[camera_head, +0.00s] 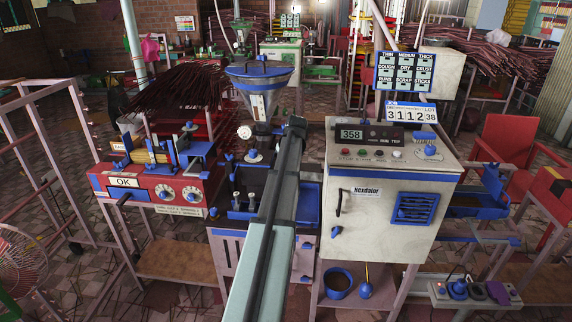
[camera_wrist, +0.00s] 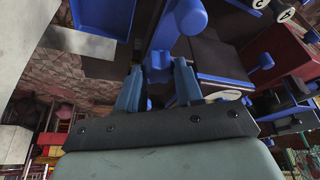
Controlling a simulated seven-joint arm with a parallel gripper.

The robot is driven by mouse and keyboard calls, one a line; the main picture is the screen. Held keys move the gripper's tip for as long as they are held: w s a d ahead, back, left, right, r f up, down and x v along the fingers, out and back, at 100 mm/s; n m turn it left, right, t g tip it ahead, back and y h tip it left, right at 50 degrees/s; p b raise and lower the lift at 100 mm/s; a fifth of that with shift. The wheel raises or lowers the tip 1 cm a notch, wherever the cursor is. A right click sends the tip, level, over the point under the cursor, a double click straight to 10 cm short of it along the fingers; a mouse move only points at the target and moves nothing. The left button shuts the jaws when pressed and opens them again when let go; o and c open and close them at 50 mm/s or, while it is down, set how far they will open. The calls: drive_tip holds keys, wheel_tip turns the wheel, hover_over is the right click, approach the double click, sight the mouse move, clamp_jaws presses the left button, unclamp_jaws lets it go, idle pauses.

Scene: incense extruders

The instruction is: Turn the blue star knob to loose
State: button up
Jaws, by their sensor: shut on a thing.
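In the wrist view my gripper (camera_wrist: 157,76) has its two blue-grey fingers on either side of a small blue knob (camera_wrist: 158,61), and it is shut on it. The knob's lobes are mostly hidden by the fingers, so its star shape and turn angle cannot be read. In the head view my arm reaches forward over the middle extruder (camera_head: 262,75), which has a blue-rimmed hopper. The fingers and the held knob are hidden there behind the arm's dark end. No loose or tight marking is legible.
A grey control cabinet (camera_head: 385,235) with a display stands close right of my arm. A red machine (camera_head: 160,190) with dials stands to the left. A blue tray (camera_head: 240,214) with small upright parts lies beside the arm. Blue machine parts crowd the wrist view.

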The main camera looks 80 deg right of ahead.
drive_tip(key=n+y, duration=0.1)
drive_tip(key=n, duration=0.2)
drive_tip(key=n+t, duration=0.1)
drive_tip(key=n, duration=0.1)
drive_tip(key=shift+s+d+n+y, duration=0.1)
drive_tip(key=shift+s+n+y, duration=0.05)
drive_tip(key=shift+n+y, duration=0.25)
drive_tip(key=shift+n, duration=0.3)
drive_tip(key=o, duration=1)
drive_tip(key=shift+o, duration=0.2)
drive_tip(key=shift+r+t, duration=0.1)
drive_tip(key=shift+t, duration=0.2)
drive_tip(key=v, duration=1.3)
drive_tip(key=shift+r, duration=0.3)
